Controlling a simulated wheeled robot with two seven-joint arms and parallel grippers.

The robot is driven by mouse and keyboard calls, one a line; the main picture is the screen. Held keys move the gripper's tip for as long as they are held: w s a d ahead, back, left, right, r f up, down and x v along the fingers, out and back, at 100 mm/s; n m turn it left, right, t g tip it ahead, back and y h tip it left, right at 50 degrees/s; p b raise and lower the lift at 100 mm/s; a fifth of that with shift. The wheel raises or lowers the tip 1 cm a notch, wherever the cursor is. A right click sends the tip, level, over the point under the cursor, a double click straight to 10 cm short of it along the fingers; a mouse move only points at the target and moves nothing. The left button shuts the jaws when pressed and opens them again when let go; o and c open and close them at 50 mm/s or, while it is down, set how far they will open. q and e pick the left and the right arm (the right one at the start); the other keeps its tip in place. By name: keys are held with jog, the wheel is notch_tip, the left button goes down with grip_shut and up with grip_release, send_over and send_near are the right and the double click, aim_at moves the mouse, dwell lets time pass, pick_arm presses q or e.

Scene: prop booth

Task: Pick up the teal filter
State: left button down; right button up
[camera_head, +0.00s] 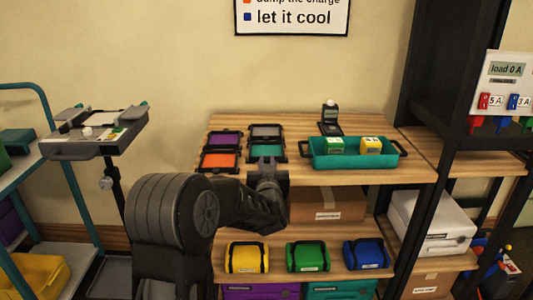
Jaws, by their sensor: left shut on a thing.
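The teal filter (266,150) is a flat teal panel in a dark frame, on the wooden table top (225,125). It is the front right one of a group of framed panels. My left gripper (267,165) is at its front edge, shut on it. The fingertips are small in the picture and the arm hides part of the edge. I cannot tell whether the filter is lifted off the table. My right gripper is not in view.
Purple (224,139), grey (266,132) and orange (220,160) framed panels lie close around it. A teal tray (320,160) with a green and a yellow box stands close on the right. A dark device (330,120) stands behind. Coloured cases (307,256) sit on the lower shelf.

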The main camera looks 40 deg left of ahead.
pick_arm(q)
notch_tip(320, 180, up, 10)
jog(key=p, duration=0.2)
dwell(0.4)
dwell(0.8)
